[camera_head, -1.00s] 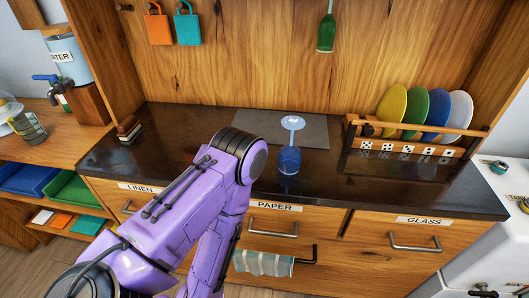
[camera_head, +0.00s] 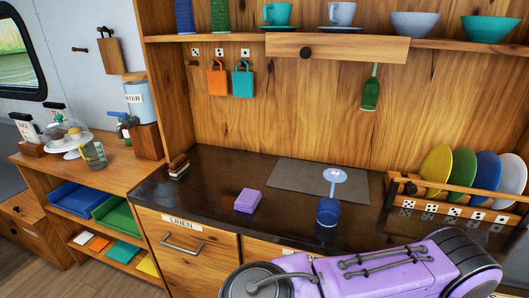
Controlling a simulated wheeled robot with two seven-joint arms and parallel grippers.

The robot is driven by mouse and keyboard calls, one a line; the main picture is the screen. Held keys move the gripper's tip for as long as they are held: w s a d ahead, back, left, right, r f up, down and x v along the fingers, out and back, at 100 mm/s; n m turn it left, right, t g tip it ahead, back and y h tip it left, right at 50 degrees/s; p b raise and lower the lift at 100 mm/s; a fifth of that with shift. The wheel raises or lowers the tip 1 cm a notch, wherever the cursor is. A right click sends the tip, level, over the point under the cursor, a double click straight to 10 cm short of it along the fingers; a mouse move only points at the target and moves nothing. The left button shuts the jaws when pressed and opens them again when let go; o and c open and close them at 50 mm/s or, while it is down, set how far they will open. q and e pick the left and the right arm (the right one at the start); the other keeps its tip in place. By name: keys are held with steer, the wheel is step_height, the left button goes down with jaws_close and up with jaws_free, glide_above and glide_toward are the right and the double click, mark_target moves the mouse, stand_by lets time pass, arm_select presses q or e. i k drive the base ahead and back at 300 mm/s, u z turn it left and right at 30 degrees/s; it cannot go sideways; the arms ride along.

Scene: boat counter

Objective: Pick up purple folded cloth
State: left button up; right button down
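The purple folded cloth (camera_head: 247,201) lies flat on the dark counter, above the drawer labelled LINEN and left of a blue glass. Nothing covers it in the head view. One of my purple arms crosses the bottom right of the picture, in front of the counter and apart from the cloth. Neither of my grippers shows.
A blue glass (camera_head: 328,211) with a pale disc above it stands right of the cloth. A grey mat (camera_head: 318,184) lies behind. A plate rack (camera_head: 455,205) stands at the right, and small brown blocks (camera_head: 178,165) sit at the left. Counter around the cloth is clear.

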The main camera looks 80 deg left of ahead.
mark_target(248, 200)
steer(key=k, duration=0.9)
steer(key=u, duration=0.2)
